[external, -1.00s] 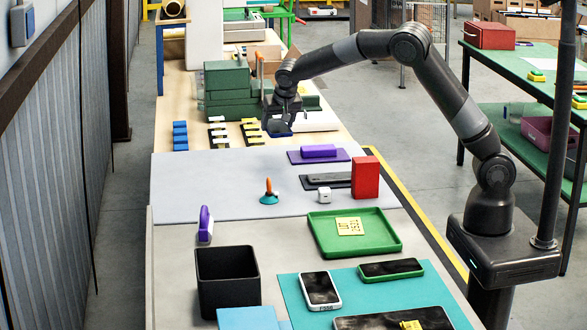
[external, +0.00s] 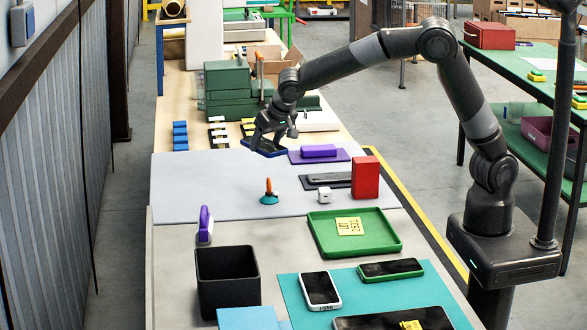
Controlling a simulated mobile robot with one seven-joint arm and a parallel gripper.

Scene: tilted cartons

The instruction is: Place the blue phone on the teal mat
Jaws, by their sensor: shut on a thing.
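My gripper (external: 268,138) is shut on the blue phone (external: 262,151) and holds it tilted above the far part of the grey work surface. The phone shows as a dark slab with a blue edge under the fingers. The teal mat (external: 288,290) lies at the near end of the table, well away from my gripper. A white phone (external: 320,290), a green phone (external: 391,269) and a large dark device (external: 385,320) with a yellow piece on it lie on the mat. The mat's near part is cut off by the picture edge.
A green tray (external: 390,243) with a yellow card, a red block (external: 365,178), a white cube (external: 324,196) and an orange-tipped teal item (external: 269,192) stand between my gripper and the mat. A black bin (external: 228,277) stands left of the mat. Purple pieces (external: 319,156) lie right of my gripper.

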